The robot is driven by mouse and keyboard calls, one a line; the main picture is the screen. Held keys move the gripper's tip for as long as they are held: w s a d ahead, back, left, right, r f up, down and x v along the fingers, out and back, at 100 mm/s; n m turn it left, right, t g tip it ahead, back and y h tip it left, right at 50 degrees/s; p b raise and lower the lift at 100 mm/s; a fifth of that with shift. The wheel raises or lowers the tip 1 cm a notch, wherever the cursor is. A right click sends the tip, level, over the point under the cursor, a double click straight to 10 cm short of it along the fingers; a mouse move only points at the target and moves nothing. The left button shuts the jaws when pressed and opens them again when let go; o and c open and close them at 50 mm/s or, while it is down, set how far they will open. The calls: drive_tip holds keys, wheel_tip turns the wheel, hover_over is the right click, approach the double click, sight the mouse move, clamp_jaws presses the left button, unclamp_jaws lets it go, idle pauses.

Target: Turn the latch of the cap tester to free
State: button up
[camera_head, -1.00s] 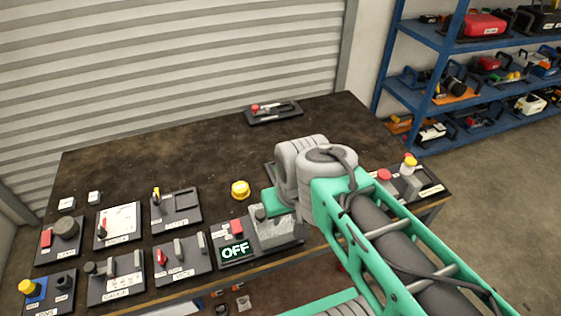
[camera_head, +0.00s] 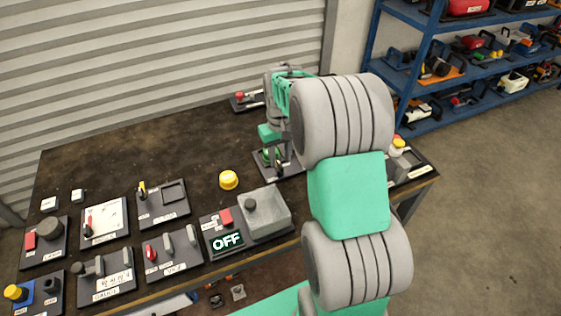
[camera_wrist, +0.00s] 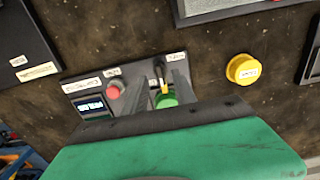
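A dark panel (camera_wrist: 85,84) in the wrist view carries a lit display (camera_wrist: 92,105), a red button (camera_wrist: 115,90), and a green round part (camera_wrist: 166,101) with a small yellow lever (camera_wrist: 161,73). It may be the cap tester; its labels are too small to read. My gripper (camera_wrist: 158,88) is open, its two dark fingers apart on either side of the green part and lever. Contact cannot be told. In the head view, my gripper (camera_head: 272,150) is over this panel (camera_head: 290,168), and my arm hides part of it.
A yellow button (camera_head: 228,180) stands left of the panel. A panel reading OFF (camera_head: 228,241) with a grey block (camera_head: 264,212) lies nearer the front edge. Several other panels fill the left front. The back-left table top (camera_head: 120,150) is clear. Blue shelves (camera_head: 425,60) stand at right.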

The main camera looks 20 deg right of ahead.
sight(278, 164)
drive_tip(key=shift+f, duration=1.25)
clamp_jaws()
